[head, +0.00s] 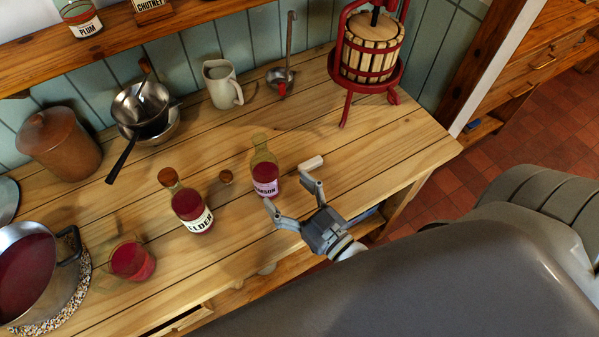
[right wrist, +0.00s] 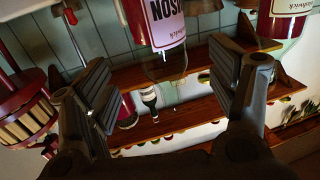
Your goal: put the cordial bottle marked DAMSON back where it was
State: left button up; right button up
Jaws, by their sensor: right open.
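The DAMSON bottle (head: 265,178) stands upright on the pine table, with dark red cordial, a pale pink label and a clear greenish neck. My right gripper (head: 289,189) is open and empty, its fingers spread toward the bottle from the front right, apparently not touching it. In the right wrist view the bottle (right wrist: 165,22) shows at the top, beyond and between the open fingers (right wrist: 168,80). The ELDER bottle (head: 190,208), with a cork and a white label, stands left of it. My left gripper is not in view.
A pale block (head: 312,163) lies right of DAMSON. A red glass (head: 132,261) and pot (head: 25,268) stand left. A jug (head: 221,86), ladle (head: 282,78) and red press (head: 371,50) stand behind. A shelf (head: 120,40) runs above.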

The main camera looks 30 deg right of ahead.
jog(key=shift+v, duration=1.75)
